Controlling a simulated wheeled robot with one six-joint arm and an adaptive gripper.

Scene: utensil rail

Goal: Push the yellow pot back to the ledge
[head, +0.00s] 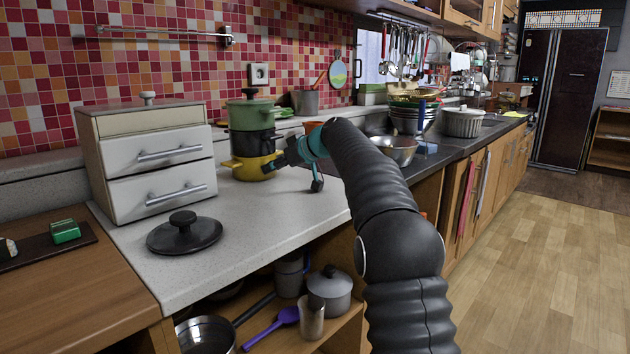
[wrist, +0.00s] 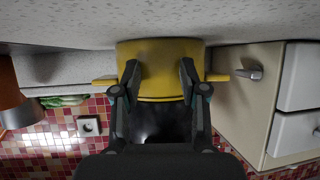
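The yellow pot (head: 248,168) stands upright on the grey counter (head: 262,212), right of the white drawer box, with a black pot (head: 252,143) and a green lidded pot (head: 249,112) stacked on it. The raised ledge (head: 42,164) runs along the tiled wall; its part behind the stack is mostly hidden. My gripper (head: 286,157) is at the yellow pot's right side in the head view. In the upside-down wrist view, the open fingers (wrist: 159,68) are spread in front of the yellow pot (wrist: 158,82), between its two side handles. Contact with the pot cannot be told.
The drawer box (head: 155,160) stands close to the stack's left. A black lid (head: 184,233) lies near the counter's front edge. A grey pot (head: 305,102) and a metal bowl (head: 396,149) are farther right. The counter in front of the stack is clear.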

